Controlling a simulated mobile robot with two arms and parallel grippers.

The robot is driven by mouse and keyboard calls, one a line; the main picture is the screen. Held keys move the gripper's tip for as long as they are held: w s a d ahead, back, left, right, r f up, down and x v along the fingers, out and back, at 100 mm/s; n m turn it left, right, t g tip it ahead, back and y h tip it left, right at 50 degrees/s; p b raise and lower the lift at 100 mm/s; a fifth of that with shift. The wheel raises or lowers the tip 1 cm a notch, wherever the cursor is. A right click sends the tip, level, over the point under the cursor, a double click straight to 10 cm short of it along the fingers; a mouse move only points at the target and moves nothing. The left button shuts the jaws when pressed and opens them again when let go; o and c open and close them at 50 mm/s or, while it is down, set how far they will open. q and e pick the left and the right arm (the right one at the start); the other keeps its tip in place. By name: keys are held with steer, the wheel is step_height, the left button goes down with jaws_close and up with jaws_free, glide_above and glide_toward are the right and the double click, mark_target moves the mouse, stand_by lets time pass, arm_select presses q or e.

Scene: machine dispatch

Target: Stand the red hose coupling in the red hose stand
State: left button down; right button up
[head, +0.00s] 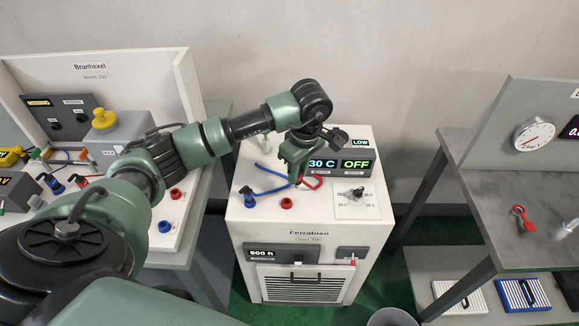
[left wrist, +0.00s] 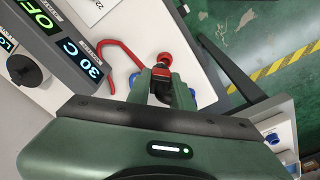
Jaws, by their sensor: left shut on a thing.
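The red hose coupling (left wrist: 161,73) is between the fingertips of my left gripper (left wrist: 163,82) in the left wrist view, mostly hidden by the fingers. A curved red hose (left wrist: 112,43) runs from it. In the head view my left gripper (head: 298,172) is over the machine top, with the red hose (head: 313,183) showing beside it. The red hose stand (head: 287,203) is on the machine top near its front edge, just below the gripper in the picture. A red round piece (left wrist: 164,58) appears just beyond the fingertips; I cannot tell whether it touches the coupling.
A blue coupling (head: 247,191) with a blue hose is left of the red stand. A display (head: 340,163) reads 30 C and OFF behind the gripper. A knob plate (head: 355,197) is at right. A left bench (head: 190,200) and a grey table (head: 480,190) flank the machine.

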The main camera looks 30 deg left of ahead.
arm_select(q)
steer(key=a+f+n+b, duration=0.1)
steer(key=f, duration=0.1)
steer(key=a+f+n+b, duration=0.1)
steer(key=f+b, duration=0.1)
steer(key=f, duration=0.1)
steer(key=a+f+b, duration=0.1)
steer(key=f, duration=0.1)
steer(key=shift+s+f+n, duration=0.25)
steer(key=shift+s+n, duration=0.05)
steer(key=shift+n, duration=0.1)
arm_select(e)
step_height(320, 180, down, 4)
steer(key=shift+w+r, duration=0.1)
steer(key=shift+r, duration=0.05)
stand_by(0.4)
arm_select(q)
steer(key=shift+b, duration=0.5)
arm_select(e)
steer(key=shift+f, duration=0.35)
arm_select(q)
steer(key=shift+f+b, duration=1.05)
steer(key=shift+f, duration=0.1)
arm_select(e)
steer(key=shift+a+f, duration=0.1)
steer(key=shift+f, duration=0.95)
steer(key=shift+r, duration=0.1)
arm_select(q)
steer(key=c, duration=1.2)
jaws_free()
